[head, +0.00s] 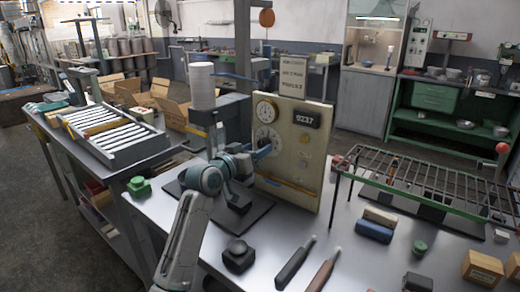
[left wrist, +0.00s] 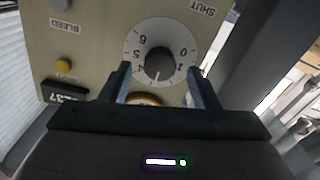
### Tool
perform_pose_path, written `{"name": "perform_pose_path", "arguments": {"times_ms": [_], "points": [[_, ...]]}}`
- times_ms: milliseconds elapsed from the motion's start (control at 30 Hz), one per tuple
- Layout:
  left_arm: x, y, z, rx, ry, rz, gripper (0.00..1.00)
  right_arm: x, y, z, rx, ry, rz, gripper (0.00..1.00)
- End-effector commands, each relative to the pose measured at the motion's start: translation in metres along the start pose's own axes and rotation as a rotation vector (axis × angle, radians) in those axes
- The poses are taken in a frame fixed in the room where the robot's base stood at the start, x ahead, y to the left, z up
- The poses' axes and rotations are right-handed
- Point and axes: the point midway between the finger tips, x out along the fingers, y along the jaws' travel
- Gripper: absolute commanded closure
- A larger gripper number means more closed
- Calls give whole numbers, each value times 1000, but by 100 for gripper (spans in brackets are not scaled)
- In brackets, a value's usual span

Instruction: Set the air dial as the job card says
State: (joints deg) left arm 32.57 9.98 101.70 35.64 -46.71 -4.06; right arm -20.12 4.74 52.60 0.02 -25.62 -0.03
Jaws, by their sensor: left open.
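The cream panel (head: 293,165) stands upright on the bench. Its white dial (head: 267,138) is partly hidden by my left gripper (head: 260,151) in the head view. In the left wrist view the dial (left wrist: 133,52) has a dark round knob (left wrist: 160,60) with a white mark pointing toward the picture's bottom; nearby numbers are hard to read. My left gripper (left wrist: 158,74) is open, its fingers on either side of the knob; I cannot tell whether they touch it. The job card (head: 292,77) is above the panel, its writing too small to read. My right gripper is not in view.
The panel has a gauge (head: 265,110), a counter (head: 307,118) reading about 0237 and a yellow button (left wrist: 62,62). A wire rack (head: 430,185) stands to the right. A black block (head: 238,256) and dark-handled tools (head: 296,264) lie in front.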

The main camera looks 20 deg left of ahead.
Motion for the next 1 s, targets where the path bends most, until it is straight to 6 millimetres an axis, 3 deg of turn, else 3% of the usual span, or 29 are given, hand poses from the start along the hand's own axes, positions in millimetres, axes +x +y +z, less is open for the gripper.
{"name": "perform_pose_path", "arguments": {"times_ms": [200,400,1000], "points": [[-47,-2,3,6,-1,-2,45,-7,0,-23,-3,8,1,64],[-74,-1,2,3,-2,-1,45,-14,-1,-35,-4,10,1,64],[-80,0,1,0,-1,0,45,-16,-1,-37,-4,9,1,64]]}}
